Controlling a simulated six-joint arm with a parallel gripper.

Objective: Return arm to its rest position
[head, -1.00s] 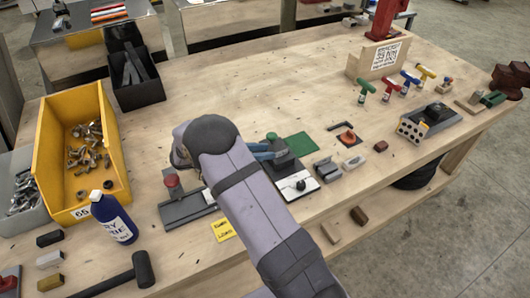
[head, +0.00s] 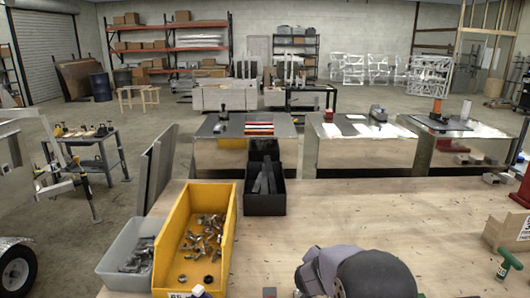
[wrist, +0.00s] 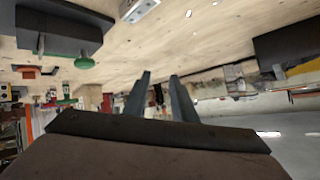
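My arm (head: 372,272), grey with a dark rounded joint, shows at the bottom edge of the head view, over the workbench (head: 300,220). My gripper is out of the head view. In the wrist view my gripper (wrist: 160,75) shows as two dark fingers with a gap between them. I see nothing held between them. The wrist picture looks upside down, with the bench top across its upper part. The fingers look clear of the bench items.
A yellow bin (head: 168,246) of metal parts, a grey bin (head: 112,270) and a black bin (head: 264,204) stand on the bench. A green T-handle (head: 508,262) is at right. The wrist view shows a dark fixture (wrist: 65,25) with a green knob (wrist: 85,63). The bench middle is clear.

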